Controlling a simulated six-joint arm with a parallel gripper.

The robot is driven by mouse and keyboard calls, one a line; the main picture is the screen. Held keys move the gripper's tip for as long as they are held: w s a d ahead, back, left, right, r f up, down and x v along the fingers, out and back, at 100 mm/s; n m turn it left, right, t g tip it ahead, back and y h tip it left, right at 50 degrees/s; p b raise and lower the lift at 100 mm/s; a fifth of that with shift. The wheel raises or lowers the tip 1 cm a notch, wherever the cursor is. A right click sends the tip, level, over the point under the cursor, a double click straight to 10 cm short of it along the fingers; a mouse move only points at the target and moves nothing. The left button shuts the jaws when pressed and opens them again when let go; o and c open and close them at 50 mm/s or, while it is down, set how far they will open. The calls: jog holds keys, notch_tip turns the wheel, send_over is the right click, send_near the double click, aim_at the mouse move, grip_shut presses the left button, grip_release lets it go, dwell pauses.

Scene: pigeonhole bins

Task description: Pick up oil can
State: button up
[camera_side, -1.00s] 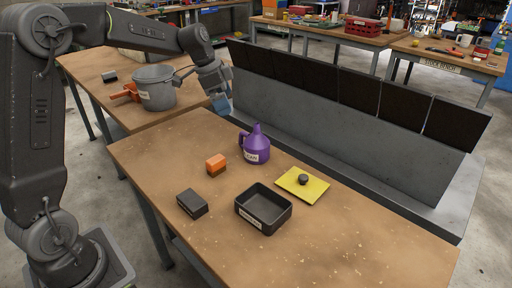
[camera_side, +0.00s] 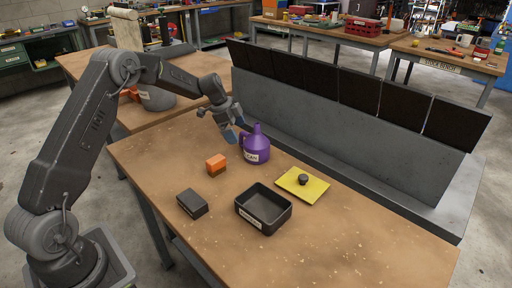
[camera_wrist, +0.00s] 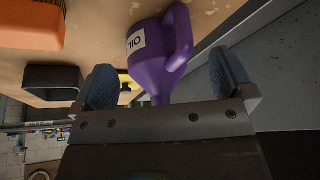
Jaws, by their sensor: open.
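The oil can (camera_side: 257,148) is purple, with a handle, a narrow spout and a white label. It stands upright on the brown table near its far edge in the side view. My gripper (camera_side: 236,130) is open, tilted downward, just left of the can's upper part. In the wrist view the oil can (camera_wrist: 160,52) shows its "OIL" label, and its spout points toward my gripper (camera_wrist: 165,88). The can lies between the two blue fingers in that picture. No finger visibly touches it. The spout tip is partly hidden by the gripper body.
An orange block (camera_side: 216,164), a black box (camera_side: 192,203), an open black tray (camera_side: 264,206) and a yellow lid with a black knob (camera_side: 303,183) are on the table. A grey bin unit (camera_side: 345,130) with dark panels stands behind it. The table's near right is clear.

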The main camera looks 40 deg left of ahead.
jog(key=shift+s+a+x, duration=0.1)
jog(key=shift+s+x, duration=0.05)
jog(key=shift+x, duration=1.25)
jog(key=shift+s+a+x, duration=0.15)
jog(key=shift+x, duration=1.2)
jog(key=shift+f, duration=0.2)
grip_shut()
